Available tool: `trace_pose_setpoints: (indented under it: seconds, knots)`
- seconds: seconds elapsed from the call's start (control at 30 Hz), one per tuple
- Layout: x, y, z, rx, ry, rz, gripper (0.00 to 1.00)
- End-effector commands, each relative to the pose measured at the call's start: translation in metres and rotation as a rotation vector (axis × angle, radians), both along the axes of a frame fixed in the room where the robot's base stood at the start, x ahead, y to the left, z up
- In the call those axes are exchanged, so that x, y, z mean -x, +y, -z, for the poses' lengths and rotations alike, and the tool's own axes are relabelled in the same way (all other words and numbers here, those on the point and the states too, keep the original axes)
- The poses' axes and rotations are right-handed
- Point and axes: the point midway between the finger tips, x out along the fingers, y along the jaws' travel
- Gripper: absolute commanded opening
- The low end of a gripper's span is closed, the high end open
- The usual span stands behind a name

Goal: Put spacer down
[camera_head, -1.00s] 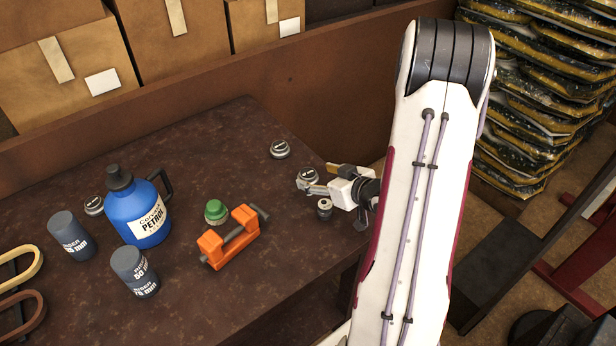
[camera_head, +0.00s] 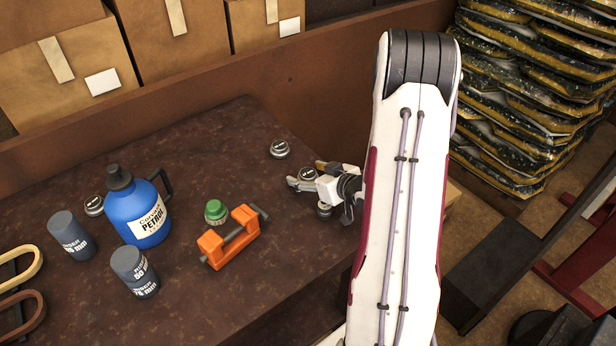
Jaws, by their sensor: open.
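Small round silver-and-black pieces, which may be spacers, sit on the dark workbench (camera_head: 190,285). One round piece (camera_head: 279,149) lies near the back right edge of the bench. Another round piece (camera_head: 307,173) shows between the spread fingers of my gripper (camera_head: 304,174); I cannot tell whether they touch it. A small metal piece (camera_head: 323,210) is partly hidden just below the gripper. My gripper is open at the bench's right edge, with my arm covering the area to its right. A further round piece (camera_head: 94,205) lies left of the blue petrol can (camera_head: 148,213).
An orange clamp-like tool (camera_head: 230,240) and a green-topped piece (camera_head: 215,211) lie left of my gripper. Two grey risers (camera_head: 134,272) stand at the left, near tan and brown loops (camera_head: 22,312). The bench's back middle is clear.

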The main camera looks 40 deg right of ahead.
Motion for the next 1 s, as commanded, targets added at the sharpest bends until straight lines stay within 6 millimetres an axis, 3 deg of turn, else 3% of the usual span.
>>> trace_pose_setpoints:
  seconds: [0.57, 0.73, 0.77, 1.0]
  knots:
    - [-0.0028, -0.0002, 0.0014, 0.000, 0.000, 0.001, 0.60]
    - [-0.0028, -0.0002, 0.0014, 0.000, 0.000, 0.001, 0.18]
    - [-0.0028, -0.0002, 0.0014, 0.000, 0.000, 0.001, 0.14]
    - [-0.0030, -0.0004, 0.0010, 0.000, -0.001, 0.001, 0.10]
